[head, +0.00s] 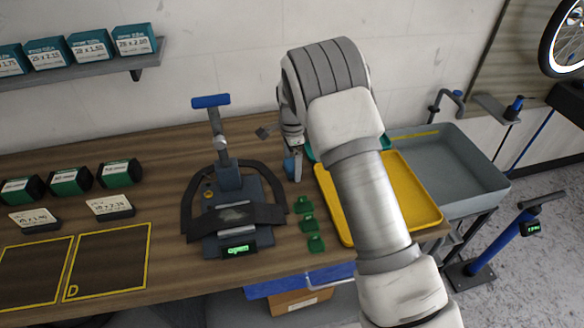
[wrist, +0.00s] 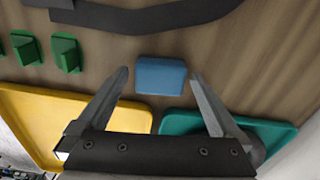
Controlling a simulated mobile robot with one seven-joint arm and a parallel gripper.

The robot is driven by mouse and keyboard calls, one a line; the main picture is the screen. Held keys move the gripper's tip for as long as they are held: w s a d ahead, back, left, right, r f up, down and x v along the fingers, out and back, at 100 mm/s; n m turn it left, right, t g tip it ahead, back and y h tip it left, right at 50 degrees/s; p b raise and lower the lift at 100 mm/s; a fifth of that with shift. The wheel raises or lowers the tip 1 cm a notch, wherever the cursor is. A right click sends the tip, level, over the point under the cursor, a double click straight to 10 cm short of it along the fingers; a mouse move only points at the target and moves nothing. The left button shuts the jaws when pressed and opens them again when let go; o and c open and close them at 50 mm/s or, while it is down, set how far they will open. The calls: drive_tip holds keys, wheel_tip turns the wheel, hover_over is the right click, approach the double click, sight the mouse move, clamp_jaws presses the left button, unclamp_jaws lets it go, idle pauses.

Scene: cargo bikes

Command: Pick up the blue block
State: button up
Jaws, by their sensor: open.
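The blue block (wrist: 161,76) lies on the wooden bench between the fingertips of my gripper (wrist: 160,78) in the wrist view. The fingers are open, one on each side, with a gap to the block on both sides. In the head view, a small part of the blue block (head: 289,165) shows beside my gripper (head: 294,168); my wrist hides much around it.
A yellow tray (head: 423,190) and a teal tray (wrist: 268,132) lie close by. Small green pieces (head: 307,223) stand left of the yellow tray. A dark clamp fixture (head: 230,177) with a blue handle stands further left. A grey basin (head: 455,165) is at right.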

drive_tip(key=shift+f, duration=0.55)
drive_tip(key=c, duration=1.3)
drive_tip(key=shift+r, duration=0.15)
drive_tip(key=r, duration=0.4)
drive_tip(key=shift+d+r, duration=0.15)
drive_tip(key=shift+d, duration=0.05)
drive_tip(key=s+d+r, duration=0.1)
drive_tip(key=d+r, duration=0.1)
drive_tip(key=d, duration=0.1)
drive_tip(key=s+d+r, duration=0.1)
drive_tip(key=d+r, duration=0.1)
drive_tip(key=d, duration=0.2)
drive_tip(key=s+d+r+b, duration=0.1)
drive_tip(key=s+d+r, duration=0.1)
drive_tip(key=d, duration=0.1)
drive_tip(key=shift+d+r, duration=0.25)
drive_tip(key=shift+d, duration=0.05)
